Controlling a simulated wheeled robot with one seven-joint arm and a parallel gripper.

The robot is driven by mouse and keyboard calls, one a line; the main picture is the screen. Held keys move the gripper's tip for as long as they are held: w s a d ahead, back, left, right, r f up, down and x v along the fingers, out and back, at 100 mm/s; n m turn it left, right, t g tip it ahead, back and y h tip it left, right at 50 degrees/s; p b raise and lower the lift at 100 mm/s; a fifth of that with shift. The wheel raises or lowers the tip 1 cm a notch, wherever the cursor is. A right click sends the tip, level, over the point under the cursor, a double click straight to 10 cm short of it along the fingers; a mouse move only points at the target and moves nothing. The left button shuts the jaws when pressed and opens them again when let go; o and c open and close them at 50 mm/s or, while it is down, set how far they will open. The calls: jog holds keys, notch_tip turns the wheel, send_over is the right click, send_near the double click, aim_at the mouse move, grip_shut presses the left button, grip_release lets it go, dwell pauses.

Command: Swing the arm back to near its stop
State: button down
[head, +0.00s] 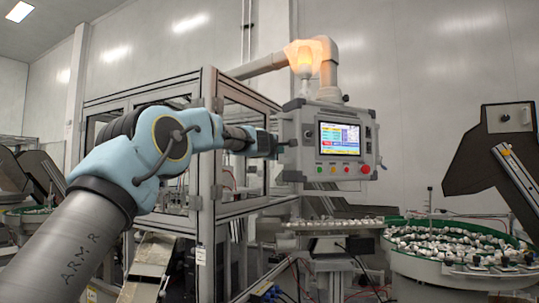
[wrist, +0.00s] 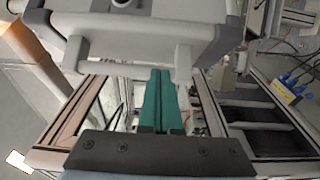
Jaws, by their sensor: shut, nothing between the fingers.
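A grey control panel (head: 338,143) with a lit screen and a row of buttons hangs on a pale pipe arm (head: 328,72), which runs left toward the framed cell. My gripper (head: 277,146) is at the panel's left side in the head view; its fingertips are too small there to tell contact.
The framed glass cell (head: 208,170) stands close behind my arm. A green-rimmed bowl (head: 440,268) with many white caps stands at right, beside a dark hopper (head: 490,150). Cables hang below the panel.

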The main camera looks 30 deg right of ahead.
jog(key=b+v, duration=0.5)
jog(key=v, duration=0.3)
jog(key=shift+a+f, duration=0.15)
jog(key=shift+f, duration=0.1)
jog(key=w+a+f+m+g+y, duration=0.1)
jog(key=w+a+f+m+y, duration=0.1)
jog(key=a+f, duration=0.5)
jog(key=w+a+f+m+y, duration=0.25)
jog(key=a+f, duration=0.25)
jog(key=f, duration=0.4)
jog(key=s+a+f+m+g+y, duration=0.2)
jog(key=a+f+y, duration=0.2)
jog(key=a+f, duration=1.3)
jog(key=s+a+f+g+y, duration=0.2)
jog(key=s+a+f, duration=0.3)
jog(key=s+a, duration=0.2)
jog(key=s+a+f+m+g+y, duration=0.1)
jog(key=s+a+f+g, duration=0.1)
jog(key=s+a+f, duration=0.4)
jog(key=s+a+f+m+g+y, duration=0.1)
jog(key=s+a+f, duration=0.4)
jog(key=a, duration=1)
jog(key=s+g+y, duration=0.1)
jog(key=s, duration=0.2)
jog(key=shift+f+y, duration=0.25)
jog(key=shift+y, duration=0.1)
